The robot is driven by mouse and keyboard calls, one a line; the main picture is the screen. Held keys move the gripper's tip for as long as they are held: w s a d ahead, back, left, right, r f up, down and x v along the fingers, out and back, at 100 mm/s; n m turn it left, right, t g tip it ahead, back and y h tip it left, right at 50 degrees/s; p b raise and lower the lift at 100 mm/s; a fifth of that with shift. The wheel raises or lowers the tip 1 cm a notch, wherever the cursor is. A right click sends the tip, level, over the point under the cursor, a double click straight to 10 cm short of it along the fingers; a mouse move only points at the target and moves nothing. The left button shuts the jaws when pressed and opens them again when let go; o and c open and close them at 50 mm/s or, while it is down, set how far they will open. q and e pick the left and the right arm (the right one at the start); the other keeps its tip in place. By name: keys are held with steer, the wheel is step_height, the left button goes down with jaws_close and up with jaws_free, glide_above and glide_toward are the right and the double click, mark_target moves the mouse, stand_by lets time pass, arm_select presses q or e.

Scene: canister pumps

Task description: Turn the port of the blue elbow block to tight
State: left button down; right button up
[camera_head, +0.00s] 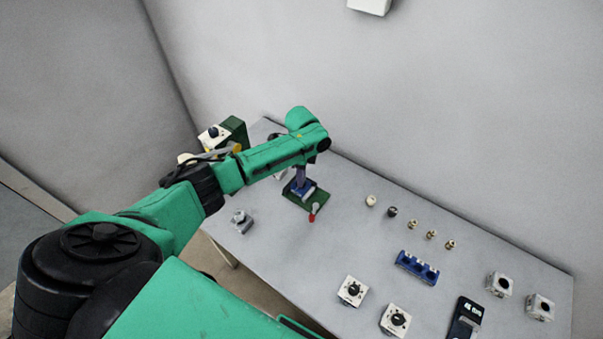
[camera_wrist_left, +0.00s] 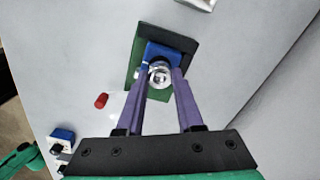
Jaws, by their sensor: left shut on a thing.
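The blue elbow block (camera_wrist_left: 150,52) stands on a green plate (camera_wrist_left: 137,54) in the left wrist view. Its round silver port (camera_wrist_left: 159,74) faces the camera between the purple fingers. My left gripper (camera_wrist_left: 160,80) is shut on the port, one finger on each side. In the head view the blue block (camera_head: 293,188) shows low beneath my left gripper (camera_head: 301,180), on the green plate (camera_head: 318,197). The arm hides part of the block there, and the port is not clear in that view. My right gripper is not in view.
A grey metal part (camera_head: 241,221) stands front left, and a green-and-white unit (camera_head: 214,136) behind my arm. Brass fittings (camera_head: 431,234), a blue rack (camera_head: 416,267) and white dial boxes (camera_head: 352,290) stand to the right.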

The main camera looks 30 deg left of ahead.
arm_select(q)
steer(key=m, duration=0.3)
steer(key=shift+m, duration=0.3)
steer(key=shift+s+m, duration=0.1)
steer(key=shift+m, duration=1.8)
steer(key=c, duration=0.5)
jaws_free()
step_height(320, 180, up, 15)
steer(key=shift+f+b, duration=0.2)
steer(key=shift+b, duration=0.8)
